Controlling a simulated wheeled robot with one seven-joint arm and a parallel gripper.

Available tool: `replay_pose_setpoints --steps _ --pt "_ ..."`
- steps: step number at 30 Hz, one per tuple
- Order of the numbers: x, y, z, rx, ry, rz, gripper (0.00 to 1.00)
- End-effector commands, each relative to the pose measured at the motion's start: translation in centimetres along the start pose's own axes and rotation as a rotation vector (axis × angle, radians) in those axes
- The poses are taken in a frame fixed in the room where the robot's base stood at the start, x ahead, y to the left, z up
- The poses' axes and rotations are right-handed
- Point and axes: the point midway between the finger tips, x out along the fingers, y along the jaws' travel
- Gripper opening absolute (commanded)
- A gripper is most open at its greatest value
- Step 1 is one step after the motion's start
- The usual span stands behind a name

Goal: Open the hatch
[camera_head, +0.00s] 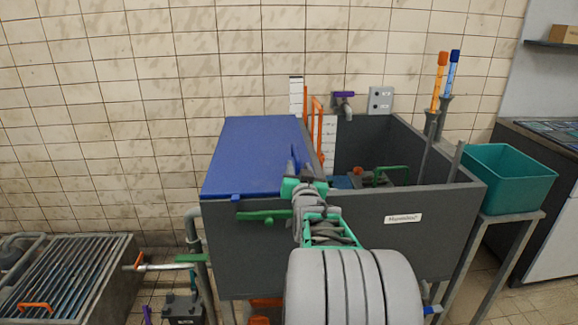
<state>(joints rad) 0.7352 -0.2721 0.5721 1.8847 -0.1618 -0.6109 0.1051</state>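A flat blue lid (255,155) lies shut over the left part of a grey tank (345,240); it looks like the hatch. A small blue tab (235,198) is at its front edge. My gripper (297,165) is at the lid's right edge, near a dark blue upright piece that may be a handle. My wrist and arm hide the gripper's fingers, so I cannot tell whether they touch or hold anything.
The tank's right part is open, with a green handle (390,175) inside. A teal bin (510,177) is at the right. A floor grate (60,280) with an orange handle (36,306) lies at the left.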

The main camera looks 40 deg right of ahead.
Motion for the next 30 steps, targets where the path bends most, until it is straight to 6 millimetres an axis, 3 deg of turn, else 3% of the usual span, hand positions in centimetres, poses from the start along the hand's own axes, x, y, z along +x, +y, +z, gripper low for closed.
replay_pose_setpoints --steps 9,12,21,30 --pt "5.7 0.1 -0.1 -0.001 -0.003 0.001 0.36" --pt "6.8 0.0 -0.1 -0.001 -0.003 0.0 0.36" --pt "7.2 -0.2 -0.1 -0.001 -0.003 -0.002 0.35" --pt "7.2 -0.2 -0.1 -0.001 -0.003 -0.002 0.11"
